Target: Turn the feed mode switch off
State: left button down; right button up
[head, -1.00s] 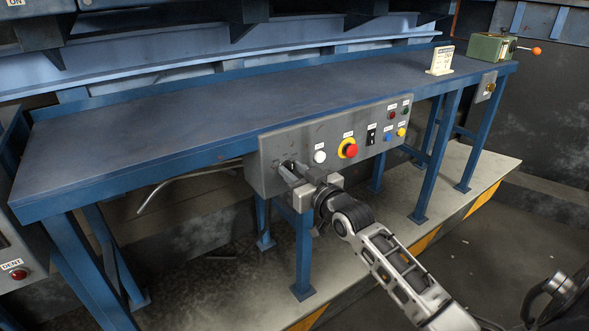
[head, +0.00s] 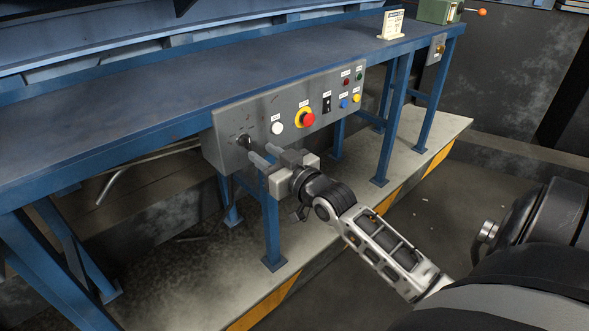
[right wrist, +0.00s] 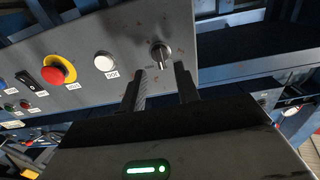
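My left gripper is not in view.
The panel also bears a white button (head: 277,128), a red emergency button (head: 307,119) on yellow, a black rocker switch (head: 327,103) and several small coloured buttons or lamps.

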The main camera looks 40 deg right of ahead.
jog(key=s, duration=1)
jog(key=shift+s, duration=0.4)
